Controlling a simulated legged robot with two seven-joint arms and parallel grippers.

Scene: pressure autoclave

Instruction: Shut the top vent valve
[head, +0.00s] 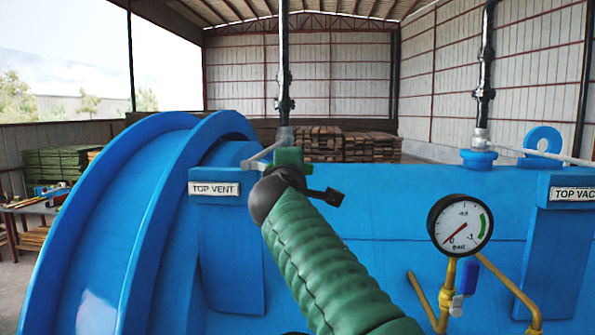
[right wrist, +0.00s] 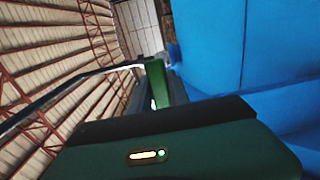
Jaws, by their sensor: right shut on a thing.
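The top vent pipe (head: 284,75) rises dark and upright from the blue autoclave, behind the "TOP VENT" label (head: 214,189). At its foot a pale grey valve lever (head: 262,152) slants down to the left. My right gripper (head: 289,158) is at the foot of this pipe, shut on the valve lever, and hides most of the valve body. In the right wrist view the green finger of the gripper (right wrist: 157,82) is against the lever, whose long pale bar (right wrist: 65,88) runs to the lower left. My left gripper is in neither view.
The autoclave's big round blue flange (head: 105,215) stands left. To the right are a pressure gauge (head: 460,224) on yellow pipes, a second upright pipe (head: 485,75) with a pale lever, and a lifting eye (head: 542,141). Stacked planks (head: 345,144) lie far behind.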

